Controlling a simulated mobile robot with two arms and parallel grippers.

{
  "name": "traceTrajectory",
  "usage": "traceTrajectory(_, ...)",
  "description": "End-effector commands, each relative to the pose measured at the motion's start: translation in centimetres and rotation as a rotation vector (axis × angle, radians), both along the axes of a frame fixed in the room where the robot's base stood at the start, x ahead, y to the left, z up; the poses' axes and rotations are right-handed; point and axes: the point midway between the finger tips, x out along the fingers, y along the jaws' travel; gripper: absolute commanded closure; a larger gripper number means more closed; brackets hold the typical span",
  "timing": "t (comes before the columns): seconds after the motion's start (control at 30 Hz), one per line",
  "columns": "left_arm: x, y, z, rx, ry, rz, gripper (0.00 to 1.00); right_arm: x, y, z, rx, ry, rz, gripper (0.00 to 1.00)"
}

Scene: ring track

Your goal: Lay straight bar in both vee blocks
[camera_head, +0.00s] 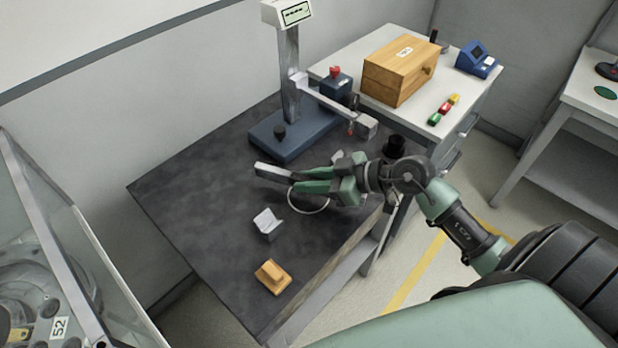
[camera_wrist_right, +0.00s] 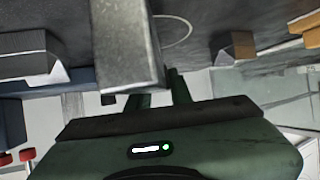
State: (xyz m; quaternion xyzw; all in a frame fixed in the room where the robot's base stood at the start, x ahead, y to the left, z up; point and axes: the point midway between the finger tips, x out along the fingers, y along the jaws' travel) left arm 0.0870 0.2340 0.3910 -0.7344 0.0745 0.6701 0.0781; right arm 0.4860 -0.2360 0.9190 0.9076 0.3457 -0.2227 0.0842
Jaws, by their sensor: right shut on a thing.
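My right gripper (camera_head: 300,181) is shut on the grey straight bar (camera_head: 274,173), which it holds above the dark table. In the right wrist view the bar (camera_wrist_right: 124,45) fills the upper middle, its end towards the camera. One light grey vee block (camera_head: 268,225) stands on the table in front of the gripper; it appears right of the bar in the wrist view (camera_wrist_right: 238,46). A second pale block (camera_head: 337,156), apparently the other vee block, is partly hidden behind the gripper. In the wrist view it seems to be at the left (camera_wrist_right: 30,58). My left gripper is out of view.
A gauge stand with a blue base (camera_head: 288,136) and a sideways arm stands behind the gripper. A wooden block (camera_head: 272,277) sits near the table's front edge. A white circle outline (camera_head: 309,210) lies under the gripper. The table's left part is clear.

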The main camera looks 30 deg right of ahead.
Motion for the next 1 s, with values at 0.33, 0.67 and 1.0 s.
traceTrajectory(0.33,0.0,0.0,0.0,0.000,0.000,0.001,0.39,0.1,0.0,-0.5,0.002,-0.004,0.000,1.00)
traceTrajectory(0.67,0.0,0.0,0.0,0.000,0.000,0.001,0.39,0.0,0.0,-0.9,0.001,-0.003,0.000,1.00)
traceTrajectory(1.0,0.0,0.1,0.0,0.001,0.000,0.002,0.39,0.0,0.0,-1.0,0.000,-0.002,0.000,0.54)
